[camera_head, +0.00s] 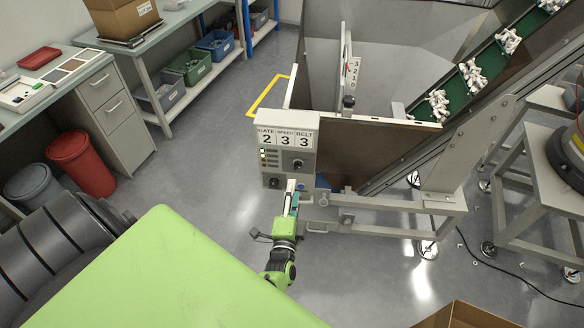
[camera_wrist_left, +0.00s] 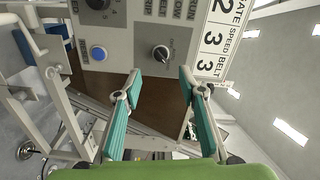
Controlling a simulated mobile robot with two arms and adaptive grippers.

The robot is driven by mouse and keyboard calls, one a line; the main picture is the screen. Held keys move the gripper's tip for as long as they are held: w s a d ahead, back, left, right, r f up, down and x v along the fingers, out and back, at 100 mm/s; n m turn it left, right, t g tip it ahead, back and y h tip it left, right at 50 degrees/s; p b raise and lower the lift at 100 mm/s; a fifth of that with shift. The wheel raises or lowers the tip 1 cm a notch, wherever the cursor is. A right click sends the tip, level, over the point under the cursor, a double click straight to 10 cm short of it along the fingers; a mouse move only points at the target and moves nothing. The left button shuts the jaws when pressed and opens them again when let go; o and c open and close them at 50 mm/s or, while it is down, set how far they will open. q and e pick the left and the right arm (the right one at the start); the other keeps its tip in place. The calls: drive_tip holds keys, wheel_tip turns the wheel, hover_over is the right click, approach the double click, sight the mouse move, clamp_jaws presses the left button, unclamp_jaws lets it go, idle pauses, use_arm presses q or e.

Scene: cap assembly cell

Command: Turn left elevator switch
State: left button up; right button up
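A grey control panel (camera_head: 287,150) stands upright at the elevator's front. It has a dark rotary switch (camera_head: 298,165) at right and another dark knob (camera_head: 273,183) at lower left. In the left wrist view the panel shows rotated, with the right-hand rotary switch (camera_wrist_left: 162,54), a blue button (camera_wrist_left: 98,53) and the other knob cut off at the top (camera_wrist_left: 97,4). My left gripper (camera_wrist_left: 158,76) is open and empty. Its teal fingers point at the panel, with the right-hand switch between their lines and apart from both tips. In the head view my left gripper (camera_head: 292,190) covers the panel's lower right.
The panel's display (camera_head: 287,138) reads gate 2, speed 3, belt 3. The elevator's green belt (camera_head: 470,75) carries white parts. A steel frame (camera_head: 400,215) stands right of the arm. A cardboard box (camera_head: 465,317) is at the bottom. The floor left of the panel is clear.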

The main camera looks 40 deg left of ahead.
use_arm(q)
drive_tip(key=v, duration=0.2)
drive_tip(key=shift+s+d, duration=0.2)
drive_tip(key=shift+s, duration=0.05)
idle(0.3)
drive_tip(key=s+d+f+n+g+h+b, duration=0.1)
drive_tip(key=s+d+f+g+h, duration=0.35)
drive_tip(key=f, duration=0.75)
drive_tip(key=s+d+f+n+g+h+b, duration=0.25)
drive_tip(key=s+d+f, duration=0.45)
drive_tip(key=f, duration=0.6)
drive_tip(key=s+a+f+n+g, duration=0.1)
drive_tip(key=s+f, duration=0.3)
drive_tip(key=s, duration=0.6)
drive_tip(key=s+f+n+g+b, duration=0.1)
drive_tip(key=s+f+g, duration=0.3)
drive_tip(key=s, duration=0.6)
drive_tip(key=s+a+f+n+g+h, duration=0.1)
drive_tip(key=s+f, duration=0.4)
drive_tip(key=s, duration=0.5)
drive_tip(key=shift+s+a+f+n+g, duration=0.35)
drive_tip(key=shift+n+g, duration=0.4)
drive_tip(key=shift+g, duration=0.25)
drive_tip(key=shift+w, duration=0.1)
idle(0.7)
